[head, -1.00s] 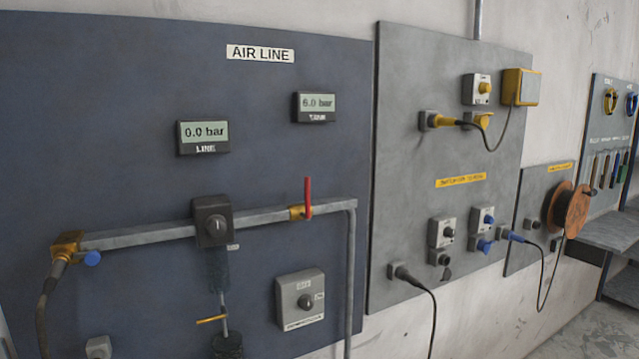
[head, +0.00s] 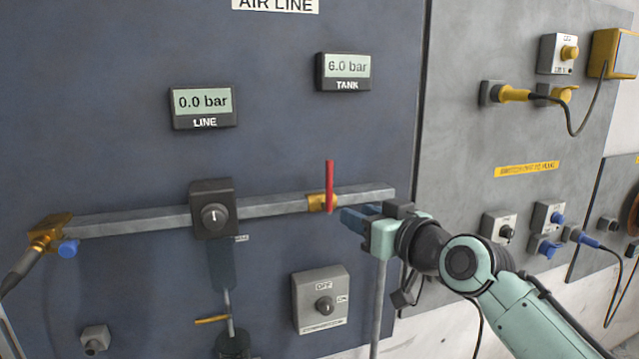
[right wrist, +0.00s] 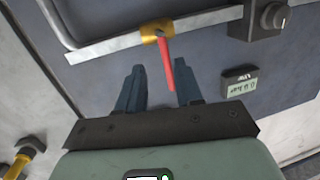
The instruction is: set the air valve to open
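The air valve is a brass body (head: 322,202) on the grey pipe, with a red lever (head: 329,183) standing upright, across the pipe. The LINE gauge (head: 203,105) reads 0.0 bar and the TANK gauge (head: 344,72) reads 6.0 bar. My right gripper (head: 352,217) is just right of the lever, its fingers pointing left toward it. In the right wrist view the fingers (right wrist: 157,88) are spread open, and the red lever (right wrist: 167,65) shows near the fingertips, closer to the right finger; I cannot tell whether it touches. My left gripper is not in view.
A dark regulator knob (head: 213,214) sits on the pipe left of the valve. A compressor switch box (head: 322,300) is below the valve. A grey vertical pipe (head: 378,300) runs down behind my right gripper. Plugs and cables are on the panel at right.

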